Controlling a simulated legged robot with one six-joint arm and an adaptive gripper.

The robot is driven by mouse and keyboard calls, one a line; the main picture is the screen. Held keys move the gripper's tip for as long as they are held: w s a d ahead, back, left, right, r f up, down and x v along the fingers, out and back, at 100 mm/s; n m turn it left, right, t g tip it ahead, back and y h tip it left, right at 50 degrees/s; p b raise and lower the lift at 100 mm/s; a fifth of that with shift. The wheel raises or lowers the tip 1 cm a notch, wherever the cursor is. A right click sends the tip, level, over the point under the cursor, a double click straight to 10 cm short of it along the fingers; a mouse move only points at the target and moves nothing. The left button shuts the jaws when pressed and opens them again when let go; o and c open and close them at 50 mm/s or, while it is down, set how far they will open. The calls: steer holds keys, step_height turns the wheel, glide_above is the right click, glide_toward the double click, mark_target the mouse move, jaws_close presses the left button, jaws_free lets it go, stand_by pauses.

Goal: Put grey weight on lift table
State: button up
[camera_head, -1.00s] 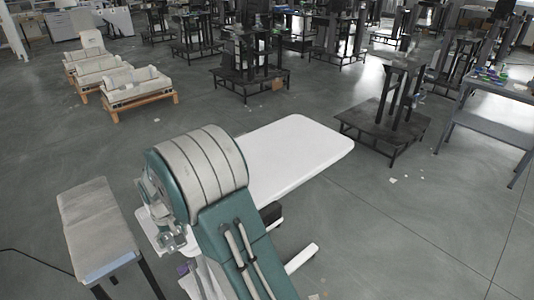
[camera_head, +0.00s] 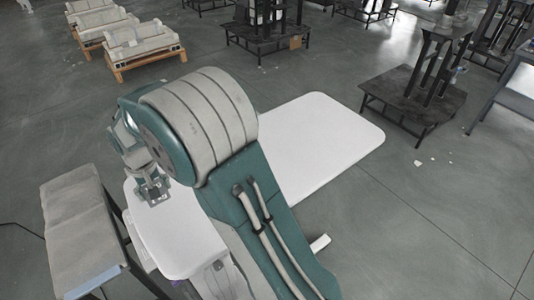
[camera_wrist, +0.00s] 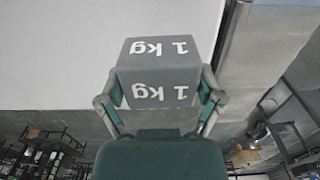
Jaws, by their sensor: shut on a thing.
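The grey weight (camera_wrist: 158,72) is a cube marked "1 kg" on two faces, seen in the wrist view. My gripper (camera_wrist: 160,85) is shut on it, one finger on each side. In the head view my gripper (camera_head: 153,190) hangs over the left part of the white lift table (camera_head: 325,140), close to its left edge. The weight is hard to make out there among the fingers. The table top (camera_wrist: 70,50) also fills the upper left of the wrist view. My arm hides the middle of the table. I cannot tell the height gap between weight and table.
A grey padded bench (camera_head: 75,225) stands close to the left of the lift table. A dark metal stand (camera_head: 415,100) is on the right, and wooden pallets with pale loads (camera_head: 140,50) are at the back left. The table's right part is bare.

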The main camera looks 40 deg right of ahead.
steer(key=s+a+r, duration=0.1)
steer(key=a+r, duration=0.2)
steer(key=a, duration=0.2)
steer(key=s+d+f, duration=0.1)
steer(key=d+f, duration=0.2)
steer(key=d, duration=0.1)
steer(key=s+d+f, duration=0.1)
steer(key=d+f, duration=0.2)
steer(key=d, duration=0.2)
steer(key=s+d+f, duration=0.1)
steer(key=d+f, duration=0.2)
steer(key=d, duration=0.1)
steer(key=shift+s+d, duration=0.15)
steer(key=shift+s, duration=0.15)
steer(key=shift+s+d+f, duration=0.1)
steer(key=shift+d+f, duration=0.4)
steer(key=shift+f, duration=1.65)
steer(key=shift+f, duration=0.1)
steer(key=o, duration=1.1)
steer(key=shift+c, duration=0.2)
